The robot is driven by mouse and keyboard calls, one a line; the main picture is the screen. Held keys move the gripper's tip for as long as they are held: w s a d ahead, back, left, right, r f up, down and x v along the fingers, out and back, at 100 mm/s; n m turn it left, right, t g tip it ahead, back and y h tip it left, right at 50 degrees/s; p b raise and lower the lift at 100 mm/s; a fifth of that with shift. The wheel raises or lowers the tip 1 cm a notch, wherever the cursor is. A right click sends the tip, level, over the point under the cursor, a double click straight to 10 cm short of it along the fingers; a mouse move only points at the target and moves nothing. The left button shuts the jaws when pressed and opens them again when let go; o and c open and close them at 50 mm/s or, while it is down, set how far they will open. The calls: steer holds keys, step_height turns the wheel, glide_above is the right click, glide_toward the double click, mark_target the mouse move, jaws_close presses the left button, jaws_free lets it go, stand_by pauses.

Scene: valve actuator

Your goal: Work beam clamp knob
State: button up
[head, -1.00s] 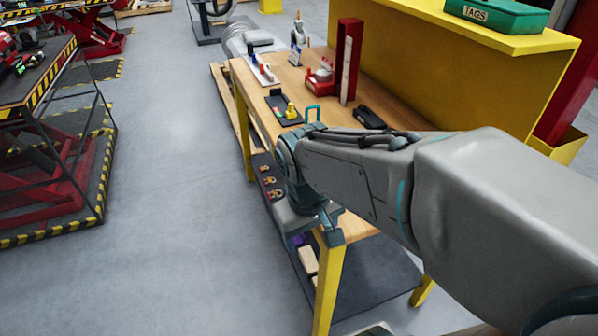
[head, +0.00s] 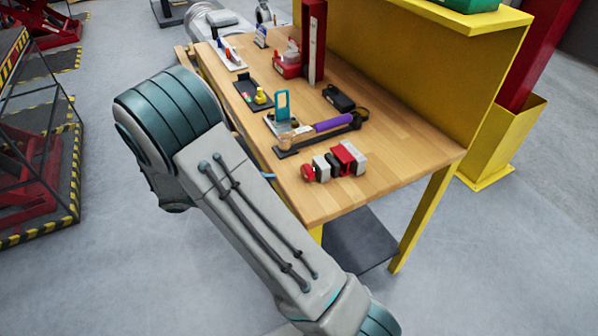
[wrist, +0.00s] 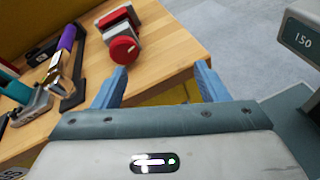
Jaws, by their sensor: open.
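A red and grey block-like device, which looks like the beam clamp (head: 346,157), stands near the front corner of the wooden bench. Its round red knob (head: 308,172) faces the bench's left edge. In the wrist view the red knob (wrist: 124,50) shows face-on at the upper left, with the clamp body (wrist: 116,18) behind it. My gripper (wrist: 161,68) is open, with two blue fingers and nothing between them. The knob lies just beyond the left fingertip, apart from it as far as I can see. In the head view my arm hides most of the gripper.
A purple-handled tool (head: 334,122) lies on a dark bar beside the clamp, with a teal-framed device (head: 282,108) next to it. A red upright post (head: 313,40) and yellow back panel (head: 400,50) stand behind. The bench's front right corner (head: 425,160) is bare.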

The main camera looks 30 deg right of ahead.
mark_target(304, 174)
steer(key=w+a+f+n+t+h, duration=0.3)
steer(key=w+n+h, duration=0.1)
steer(key=d+p, duration=0.3)
steer(key=d, duration=1.1)
steer(key=shift+r+p, duration=0.15)
steer(key=shift+p, duration=0.25)
steer(key=c, duration=1)
steer(key=shift+a, duration=0.1)
